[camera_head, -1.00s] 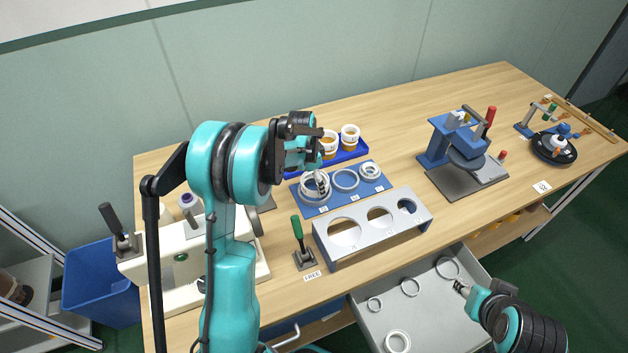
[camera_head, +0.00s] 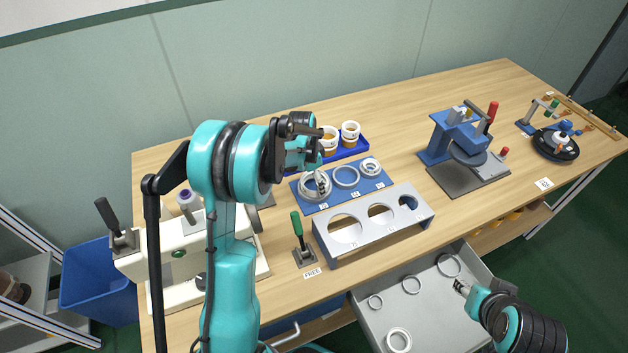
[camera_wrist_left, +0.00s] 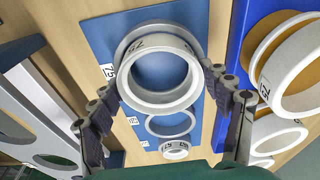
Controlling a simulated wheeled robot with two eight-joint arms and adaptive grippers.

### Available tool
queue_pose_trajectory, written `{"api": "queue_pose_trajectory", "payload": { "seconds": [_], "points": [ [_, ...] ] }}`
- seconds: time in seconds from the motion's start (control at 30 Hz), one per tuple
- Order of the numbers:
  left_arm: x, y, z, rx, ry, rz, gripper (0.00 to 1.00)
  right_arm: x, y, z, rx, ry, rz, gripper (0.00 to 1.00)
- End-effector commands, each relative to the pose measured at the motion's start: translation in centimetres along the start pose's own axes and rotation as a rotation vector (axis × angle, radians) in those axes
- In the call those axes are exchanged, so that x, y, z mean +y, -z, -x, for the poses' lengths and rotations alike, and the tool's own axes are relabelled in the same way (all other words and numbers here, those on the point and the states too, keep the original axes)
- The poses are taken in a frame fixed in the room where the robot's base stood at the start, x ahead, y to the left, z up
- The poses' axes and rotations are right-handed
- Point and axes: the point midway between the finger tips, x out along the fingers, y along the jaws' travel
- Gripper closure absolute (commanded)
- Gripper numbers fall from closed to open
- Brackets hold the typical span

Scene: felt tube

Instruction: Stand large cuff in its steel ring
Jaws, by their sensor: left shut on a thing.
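The large white cuff (camera_wrist_left: 160,98) is between the fingers of my left gripper (camera_wrist_left: 163,78), which is shut on it. In the left wrist view it overlaps its grey steel ring (camera_wrist_left: 135,38) on the blue board. I cannot tell whether its far end is inside the ring or just above it. In the head view, my left gripper (camera_head: 319,172) reaches down over the cuff and ring at the board's left end, partly hiding both. My right gripper (camera_head: 461,286) is low at the right, over the open drawer, and its jaws are too small to read.
The blue board (camera_head: 341,199) also carries a middle ring (camera_head: 346,168) and a small ring (camera_head: 370,160). A blue tray (camera_head: 362,148) with white-and-orange cups stands behind. A grey stand with round holes (camera_head: 362,232) is in front. The open drawer (camera_head: 430,314) holds several loose rings.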

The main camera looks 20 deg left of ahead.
Motion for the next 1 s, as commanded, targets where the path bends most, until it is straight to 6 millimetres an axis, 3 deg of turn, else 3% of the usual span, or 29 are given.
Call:
{"api": "queue_pose_trajectory", "payload": {
  "seconds": [0.17, 1.0],
  "points": [
    [0.0, -0.12, -0.79, 0.0, 0.0, 0.0, 0.49, 0.0, -0.41, -0.57, 0.0, 0.0, 0.0, 0.6],
    [-0.01, -0.03, -0.23, 0.0, 0.0, 0.0, 0.49, 0.0, -0.37, -0.52, 0.0, 0.0, 0.0, 0.6]
  ]
}}
